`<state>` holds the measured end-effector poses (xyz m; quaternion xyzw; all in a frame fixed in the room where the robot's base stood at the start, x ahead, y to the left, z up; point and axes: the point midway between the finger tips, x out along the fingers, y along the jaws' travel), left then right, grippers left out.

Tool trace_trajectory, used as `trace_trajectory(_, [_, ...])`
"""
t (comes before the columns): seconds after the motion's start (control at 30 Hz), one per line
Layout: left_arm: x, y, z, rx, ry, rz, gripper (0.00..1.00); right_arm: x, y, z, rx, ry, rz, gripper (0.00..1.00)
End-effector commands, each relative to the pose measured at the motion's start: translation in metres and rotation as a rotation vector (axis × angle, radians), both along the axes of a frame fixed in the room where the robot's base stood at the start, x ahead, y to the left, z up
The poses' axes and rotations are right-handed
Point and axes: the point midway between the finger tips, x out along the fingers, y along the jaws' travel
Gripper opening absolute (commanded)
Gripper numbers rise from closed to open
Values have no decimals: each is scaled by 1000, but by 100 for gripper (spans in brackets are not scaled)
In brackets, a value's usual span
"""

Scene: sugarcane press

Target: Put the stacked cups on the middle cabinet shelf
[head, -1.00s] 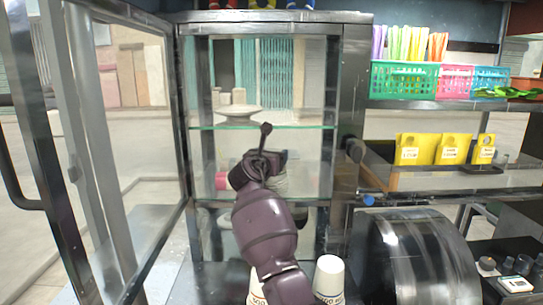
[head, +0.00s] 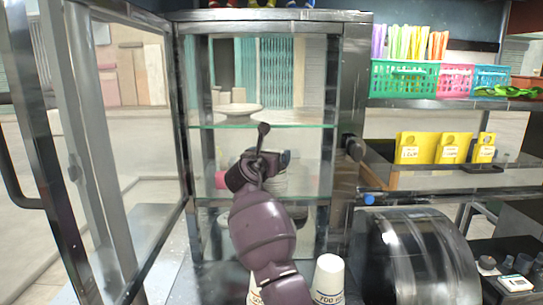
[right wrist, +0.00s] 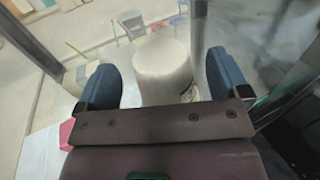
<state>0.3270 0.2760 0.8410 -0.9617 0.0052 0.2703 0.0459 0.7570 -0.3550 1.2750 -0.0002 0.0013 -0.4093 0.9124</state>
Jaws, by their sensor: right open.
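The pale stacked cups (head: 277,184) are in the open cabinet (head: 345,110), largely hidden behind my right gripper in the head view. They appear to stand on the lower visible glass shelf (head: 310,196), below another glass shelf (head: 300,126). My right gripper (head: 262,158) reaches into the cabinet at their height. In the right wrist view, its two blue fingers (right wrist: 163,82) are open, one on each side of the whitish stack (right wrist: 163,70). Gaps show between the fingers and the stack. My left gripper is not in view.
The glass cabinet door (head: 130,130) stands open at the left. A pink object (head: 221,180) is left of the stack. White cups (head: 328,280) stand below in front. A metal drum (head: 420,260) is at the right, with yellow boxes (head: 450,148) and coloured baskets (head: 405,78) above.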

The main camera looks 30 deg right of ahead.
Motion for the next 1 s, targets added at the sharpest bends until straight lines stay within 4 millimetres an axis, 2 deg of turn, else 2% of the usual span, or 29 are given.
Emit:
trace_trajectory(0.3, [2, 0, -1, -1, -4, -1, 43, -41, 47, -1, 2, -1, 3, 94])
trace_trajectory(0.5, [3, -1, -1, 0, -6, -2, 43, -60, 68, 0, 1, -2, 1, 94])
trace_trajectory(0.7, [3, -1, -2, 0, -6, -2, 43, -69, 77, 0, 1, -1, 1, 94])
trace_trajectory(1.0, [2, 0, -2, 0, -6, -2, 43, -70, 78, 1, 1, -1, 1, 94])
